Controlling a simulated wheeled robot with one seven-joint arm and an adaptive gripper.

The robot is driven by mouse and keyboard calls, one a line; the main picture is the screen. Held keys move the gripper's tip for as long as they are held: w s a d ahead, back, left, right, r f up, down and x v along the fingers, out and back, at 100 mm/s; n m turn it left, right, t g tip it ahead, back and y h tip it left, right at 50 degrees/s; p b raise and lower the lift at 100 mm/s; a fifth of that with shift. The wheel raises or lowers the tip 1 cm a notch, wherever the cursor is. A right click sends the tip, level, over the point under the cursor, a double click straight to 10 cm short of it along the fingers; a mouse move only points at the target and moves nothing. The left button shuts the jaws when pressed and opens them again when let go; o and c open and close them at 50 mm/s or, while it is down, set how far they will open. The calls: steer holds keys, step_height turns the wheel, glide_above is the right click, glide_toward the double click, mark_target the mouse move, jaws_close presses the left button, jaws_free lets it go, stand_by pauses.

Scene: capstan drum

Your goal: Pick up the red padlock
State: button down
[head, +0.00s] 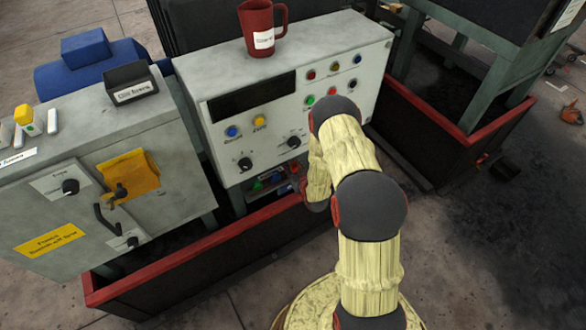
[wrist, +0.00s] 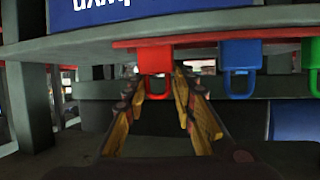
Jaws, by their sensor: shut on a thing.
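The red padlock (wrist: 155,58) is at the top centre of the wrist view, body up and shackle down in that picture. My gripper (wrist: 160,84) is shut on the red padlock, with a finger on either side of its shackle end. Exactly where the fingers touch it is hard to see. In the head view my arm hides most of the gripper, which is at the low opening under the control panel.
A blue padlock (wrist: 240,54) and a green padlock (wrist: 312,62) are beside the red one. The grey control panel (head: 225,165) carries a red mug (head: 259,42). A red-rimmed tray wall (head: 200,248) stands in front. A grey cabinet (head: 60,215) is at the left.

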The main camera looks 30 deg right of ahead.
mark_target(293, 166)
steer(key=shift+r, duration=0.1)
steer(key=shift+r+p, duration=0.5)
steer(key=shift+r, duration=0.15)
step_height(293, 166, up, 2)
steer(key=shift+r+p, duration=0.2)
steer(key=shift+p, duration=0.5)
steer(key=s+a+p, duration=0.3)
steer(key=s+p, duration=0.1)
steer(key=s, duration=1.3)
steer(key=shift+s+f, duration=0.2)
steer(key=shift+s, duration=0.2)
